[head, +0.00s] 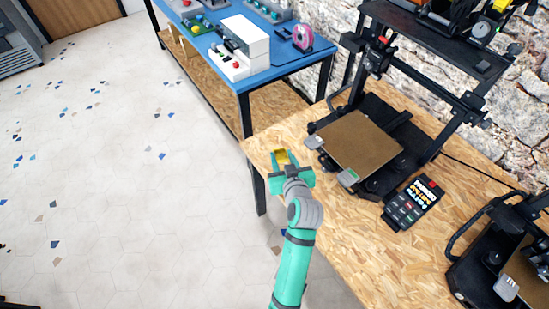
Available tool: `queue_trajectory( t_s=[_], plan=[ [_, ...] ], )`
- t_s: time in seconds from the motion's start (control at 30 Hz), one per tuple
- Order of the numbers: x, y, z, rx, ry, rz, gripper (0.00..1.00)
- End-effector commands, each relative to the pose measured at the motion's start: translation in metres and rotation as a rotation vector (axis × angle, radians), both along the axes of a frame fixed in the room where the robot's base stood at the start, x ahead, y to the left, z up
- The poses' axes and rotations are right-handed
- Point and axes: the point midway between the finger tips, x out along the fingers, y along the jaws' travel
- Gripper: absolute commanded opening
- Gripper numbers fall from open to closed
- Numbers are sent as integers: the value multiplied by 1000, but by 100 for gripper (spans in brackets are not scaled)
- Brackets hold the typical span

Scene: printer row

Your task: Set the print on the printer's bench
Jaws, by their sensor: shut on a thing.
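My gripper (288,168) is over the left front corner of the wooden printer bench (338,235). It is shut on a small yellow print (282,155), partly hidden by the fingers. I cannot tell whether the print touches the bench top. A black 3D printer (420,110) with a bare brown bed (360,143) stands on the bench to the right of my gripper.
A control box with a screen (412,203) lies in front of the printer. A second printer (510,265) stands at the lower right. A blue table (275,78) with devices adjoins the bench at the back. The bench's front strip is clear.

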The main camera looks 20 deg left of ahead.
Motion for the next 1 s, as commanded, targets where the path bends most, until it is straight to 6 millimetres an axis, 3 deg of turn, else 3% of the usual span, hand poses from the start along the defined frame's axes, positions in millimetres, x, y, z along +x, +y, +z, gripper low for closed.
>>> queue_trajectory(
  t_s=[0.1, 0.4, 0.67, 0.87, 1.0],
  plan=[
    [18, 16, -16, 0, 5, 3, 14],
    [44, 38, -56, 1, 2, 5, 14],
    [52, 44, -70, 0, 1, 4, 14],
    [51, 43, -96, 0, 2, 4, 14],
    [52, 43, -97, 1, -1, 3, 14]
  ],
)
